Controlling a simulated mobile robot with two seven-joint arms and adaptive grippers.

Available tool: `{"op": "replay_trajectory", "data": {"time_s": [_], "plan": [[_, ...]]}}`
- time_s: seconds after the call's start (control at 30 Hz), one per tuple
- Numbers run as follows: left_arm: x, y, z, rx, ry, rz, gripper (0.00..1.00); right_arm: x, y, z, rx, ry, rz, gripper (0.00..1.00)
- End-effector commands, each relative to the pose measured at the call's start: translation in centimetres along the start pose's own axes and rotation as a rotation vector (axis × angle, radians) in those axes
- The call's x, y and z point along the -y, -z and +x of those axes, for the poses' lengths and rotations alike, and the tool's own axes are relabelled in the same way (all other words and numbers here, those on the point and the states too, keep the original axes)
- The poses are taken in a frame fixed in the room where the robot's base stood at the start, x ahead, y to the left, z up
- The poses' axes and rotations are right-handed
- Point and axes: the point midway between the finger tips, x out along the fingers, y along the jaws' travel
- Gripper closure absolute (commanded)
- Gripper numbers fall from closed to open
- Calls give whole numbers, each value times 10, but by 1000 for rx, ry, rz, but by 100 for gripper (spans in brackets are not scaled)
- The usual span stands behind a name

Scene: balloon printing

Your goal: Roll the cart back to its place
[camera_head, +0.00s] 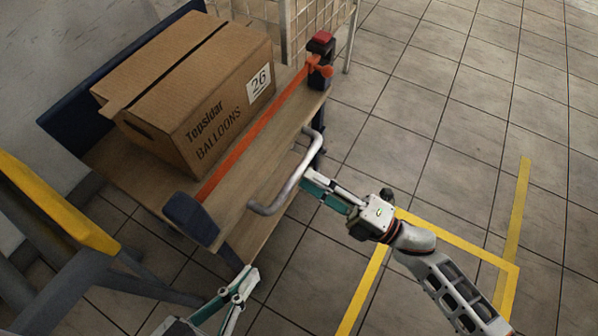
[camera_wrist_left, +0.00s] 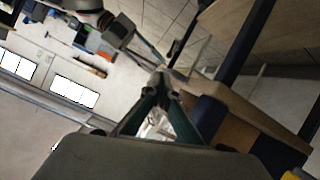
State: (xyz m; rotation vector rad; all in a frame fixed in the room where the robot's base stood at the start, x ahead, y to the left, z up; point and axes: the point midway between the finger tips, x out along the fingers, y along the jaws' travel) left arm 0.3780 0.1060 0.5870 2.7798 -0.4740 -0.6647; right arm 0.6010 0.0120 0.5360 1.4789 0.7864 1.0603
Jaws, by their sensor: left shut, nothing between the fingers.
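The cart (camera_head: 150,186) has a wooden deck, dark blue corner posts and a grey metal handle (camera_head: 268,203) on its near right side. A cardboard box (camera_head: 185,85) marked "Tepsidar BALLOONS" stands on it behind an orange strap (camera_head: 255,130). My right gripper (camera_head: 306,180) is at the handle, its fingertips at or very close to the bar; whether they grip it cannot be told. My left gripper (camera_head: 250,272) is shut and empty, low beside the cart's near corner. Its fingers (camera_wrist_left: 160,84) meet in the left wrist view.
Yellow floor lines (camera_head: 450,240) form a corner on the tiles to the right of the cart. A yellow-edged frame (camera_head: 60,205) stands close at the left. A wire mesh rack (camera_head: 318,25) stands behind the cart. Tiled floor at the upper right is clear.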

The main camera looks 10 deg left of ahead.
Motion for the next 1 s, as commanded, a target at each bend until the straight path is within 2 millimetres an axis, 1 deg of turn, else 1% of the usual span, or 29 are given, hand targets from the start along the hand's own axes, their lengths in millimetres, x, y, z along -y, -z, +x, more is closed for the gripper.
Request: {"op": "replay_trajectory", "data": {"time_s": [0.03,0.2,0.3,0.4,0.57,1.0], "plan": [[0,0,0,-1,0,0,100,1,1,-13,0,3,2,70],[0,1,0,-1,0,1,100,0,1,-45,-1,2,0,70],[0,1,0,-2,0,1,100,1,0,-59,-1,2,0,70],[0,1,0,-2,0,1,100,0,0,-67,-1,0,0,70],[0,1,0,-2,0,1,100,0,1,-73,-1,-1,0,70],[0,1,0,-3,0,1,100,0,0,-73,-2,-1,0,70]]}}
